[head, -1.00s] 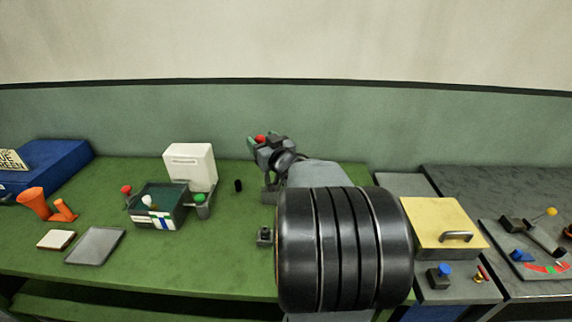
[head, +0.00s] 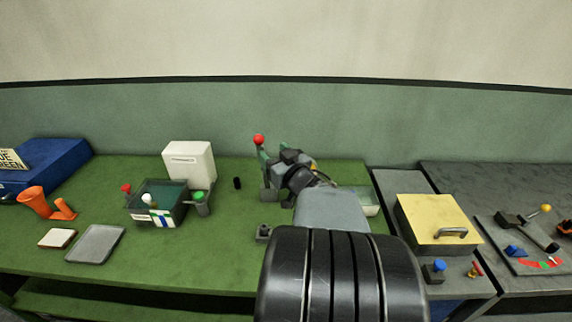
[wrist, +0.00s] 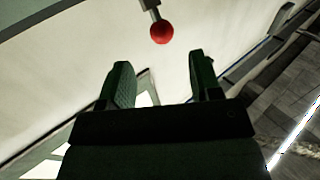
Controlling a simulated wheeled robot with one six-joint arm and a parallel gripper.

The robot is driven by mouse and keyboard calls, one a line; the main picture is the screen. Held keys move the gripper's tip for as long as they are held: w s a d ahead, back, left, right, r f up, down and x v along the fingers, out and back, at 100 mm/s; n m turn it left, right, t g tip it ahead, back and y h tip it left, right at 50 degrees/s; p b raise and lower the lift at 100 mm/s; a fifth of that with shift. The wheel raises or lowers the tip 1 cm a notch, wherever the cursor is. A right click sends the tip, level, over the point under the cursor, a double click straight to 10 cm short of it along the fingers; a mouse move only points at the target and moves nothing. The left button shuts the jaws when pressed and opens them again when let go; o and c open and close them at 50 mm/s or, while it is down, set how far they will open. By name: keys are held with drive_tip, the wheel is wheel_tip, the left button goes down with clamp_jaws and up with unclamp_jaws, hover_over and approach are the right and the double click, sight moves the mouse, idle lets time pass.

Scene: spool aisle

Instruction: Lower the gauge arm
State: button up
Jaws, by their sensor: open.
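A red ball (head: 258,140) tops a thin upright arm above a small grey block (head: 268,193) on the green bench; I take it to be the gauge arm. In the wrist view the red ball (wrist: 162,32) hangs on a short grey rod, beyond and roughly between my fingertips. My gripper (wrist: 163,72) is open, with nothing between its two dark green fingers. In the head view my gripper (head: 270,155) is just right of and below the ball, apart from it. My wrist hides part of the arm and its base.
A white box (head: 189,160) and a dark green bin (head: 157,188) stand left. A small grey fixture (head: 264,233) sits near the front edge. A yellow box (head: 436,222) with a handle and a yellow-knobbed lever (head: 545,209) beside a coloured scale are at right.

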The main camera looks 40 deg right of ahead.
drive_tip(key=shift+s+a+f+b, duration=0.1)
drive_tip(key=shift+s+a+b, duration=0.05)
drive_tip(key=shift+s+b, duration=0.65)
drive_tip(key=shift+s+a+f+b, duration=0.15)
drive_tip(key=shift+s+b, duration=0.45)
drive_tip(key=shift+s, duration=0.35)
drive_tip(key=shift+s+a+r+b, duration=0.1)
drive_tip(key=shift+s+a+b, duration=0.05)
drive_tip(key=shift+s+b, duration=0.65)
